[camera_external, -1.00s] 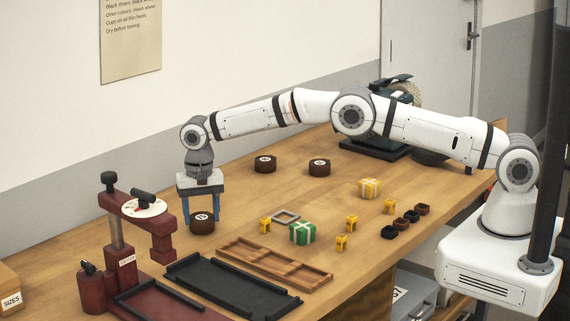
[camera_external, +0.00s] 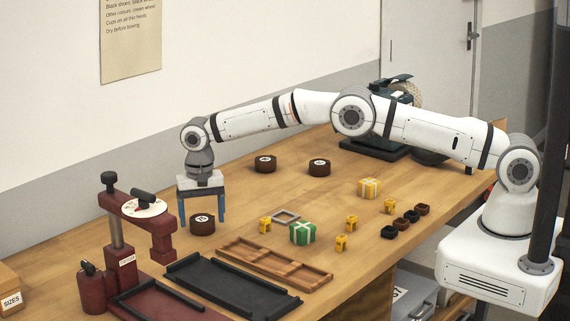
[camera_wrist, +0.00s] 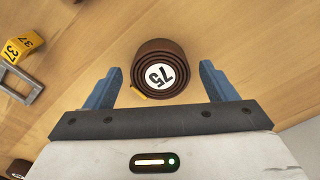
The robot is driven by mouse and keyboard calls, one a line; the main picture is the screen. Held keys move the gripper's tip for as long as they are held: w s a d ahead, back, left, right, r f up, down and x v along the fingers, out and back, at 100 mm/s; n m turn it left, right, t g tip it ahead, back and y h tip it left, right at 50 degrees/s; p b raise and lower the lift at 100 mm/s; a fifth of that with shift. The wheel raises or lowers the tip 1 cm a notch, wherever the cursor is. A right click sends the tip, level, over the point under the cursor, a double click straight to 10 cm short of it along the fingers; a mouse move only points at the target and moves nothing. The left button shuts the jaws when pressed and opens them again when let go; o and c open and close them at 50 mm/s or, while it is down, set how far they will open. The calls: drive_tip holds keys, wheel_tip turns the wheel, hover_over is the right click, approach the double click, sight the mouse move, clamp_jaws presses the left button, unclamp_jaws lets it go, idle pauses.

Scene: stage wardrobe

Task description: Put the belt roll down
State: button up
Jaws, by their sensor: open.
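A brown belt roll (camera_external: 203,225) with a white label lies flat on the wooden table, between the blue fingers of my gripper (camera_external: 202,222). In the wrist view the belt roll (camera_wrist: 160,70) shows its label reading 75. My gripper (camera_wrist: 162,85) is open, with a gap on each side of the roll; neither finger touches it. Two more dark brown rolls stand farther back on the table, one on the left (camera_external: 265,164) and one on the right (camera_external: 319,167).
A dark red press (camera_external: 121,265) stands close at front left. A black tray (camera_external: 230,288) and a wooden divided tray (camera_external: 275,263) lie in front. A grey square frame (camera_external: 286,216), a green gift box (camera_external: 302,233) and small yellow pieces (camera_external: 265,225) lie to the right.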

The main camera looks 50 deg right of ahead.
sight(202, 219)
wheel_tip(202, 219, up, 12)
drive_tip(key=b, duration=0.2)
drive_tip(key=s+d+r+n+t, duration=0.1)
drive_tip(key=s+d+r+n, duration=0.15)
drive_tip(key=d+r, duration=0.95)
drive_tip(key=s+d+r, duration=0.8)
drive_tip(key=s+d, duration=0.2)
drive_tip(key=s, duration=0.1)
drive_tip(key=s+d+n+t, duration=0.1)
drive_tip(key=s+d, duration=0.3)
drive_tip(key=s, duration=0.3)
drive_tip(key=s+d+n+t, duration=0.1)
drive_tip(key=s+d+n, duration=0.1)
drive_tip(key=s+d, duration=0.45)
drive_tip(key=s+d+f, duration=0.1)
drive_tip(key=s+f, duration=0.2)
drive_tip(key=s, duration=0.5)
drive_tip(key=s+d+f+n, duration=0.1)
drive_tip(key=s+f, duration=0.3)
drive_tip(key=s, duration=0.4)
drive_tip(key=shift+d, duration=0.3)
drive_tip(key=shift+o, duration=0.5)
